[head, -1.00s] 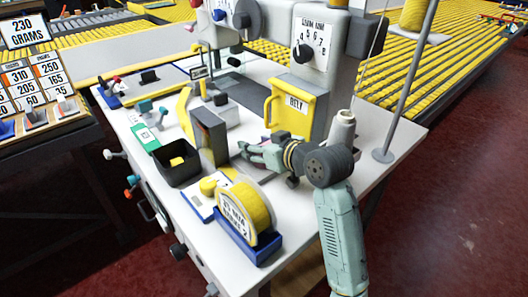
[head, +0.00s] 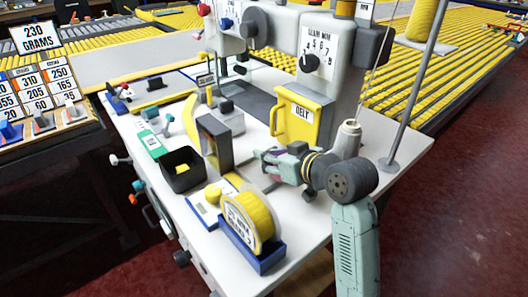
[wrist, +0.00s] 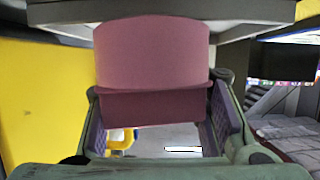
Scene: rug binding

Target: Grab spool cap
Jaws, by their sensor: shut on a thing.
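The spool cap (wrist: 150,65) shows in the wrist view as a pink rounded body with a darker pink block under it. It sits between the two purple-padded fingers of my gripper (wrist: 158,115), which is shut on it. In the head view my gripper (head: 272,163) is above the white table, in front of the yellow door marked BELT. Only a small purple-pink patch shows at the fingers there, so most of the cap is hidden. I cannot tell whether the cap touches the grey surface above it in the wrist view.
The yellow door (head: 297,117) is close behind my gripper. A pale cone (head: 347,138) stands beside my wrist. Some bare tabletop lies in front.

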